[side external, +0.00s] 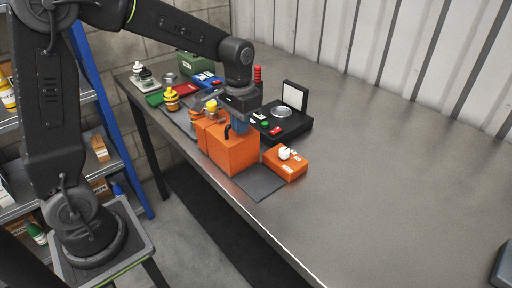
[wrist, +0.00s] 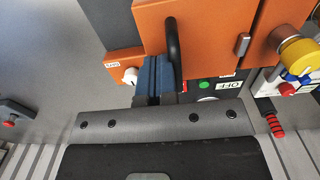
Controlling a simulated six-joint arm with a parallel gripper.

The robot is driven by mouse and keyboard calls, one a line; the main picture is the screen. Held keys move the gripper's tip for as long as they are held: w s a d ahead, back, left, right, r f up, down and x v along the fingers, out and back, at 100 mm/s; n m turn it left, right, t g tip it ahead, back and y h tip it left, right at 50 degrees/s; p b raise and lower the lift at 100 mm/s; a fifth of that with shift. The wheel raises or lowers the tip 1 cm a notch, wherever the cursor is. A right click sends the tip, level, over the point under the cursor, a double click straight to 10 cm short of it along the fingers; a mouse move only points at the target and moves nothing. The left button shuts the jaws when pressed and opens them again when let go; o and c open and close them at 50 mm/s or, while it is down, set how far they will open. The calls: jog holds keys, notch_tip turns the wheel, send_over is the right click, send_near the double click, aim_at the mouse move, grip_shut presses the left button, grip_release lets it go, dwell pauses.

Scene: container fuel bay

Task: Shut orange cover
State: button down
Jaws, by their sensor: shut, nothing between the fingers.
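A large orange cover (side external: 232,152) stands as a boxy shape near the table's front edge. In the wrist view it is a flat orange panel (wrist: 205,25) with a curved black handle (wrist: 173,47) and a small grey latch (wrist: 243,44). I cannot tell how far it is open. My gripper (side external: 238,125) is over the cover's right part, its blue fingers pressed together and empty. In the wrist view the fingers (wrist: 154,72) are just left of the handle; contact is unclear. A yellow cap (wrist: 298,52) sits on orange housing beside the panel; it also shows in the side view (side external: 211,107).
A small orange box with a white knob (side external: 285,155) stands right of the cover, by a grey mat (side external: 260,184). Behind is a black device with a raised lid (side external: 295,97). Several small items crowd the left; the table's right is largely clear.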

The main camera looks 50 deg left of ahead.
jog(key=shift+a, duration=0.35)
jog(key=shift+d, duration=0.45)
notch_tip(320, 180, up, 8)
dwell(0.7)
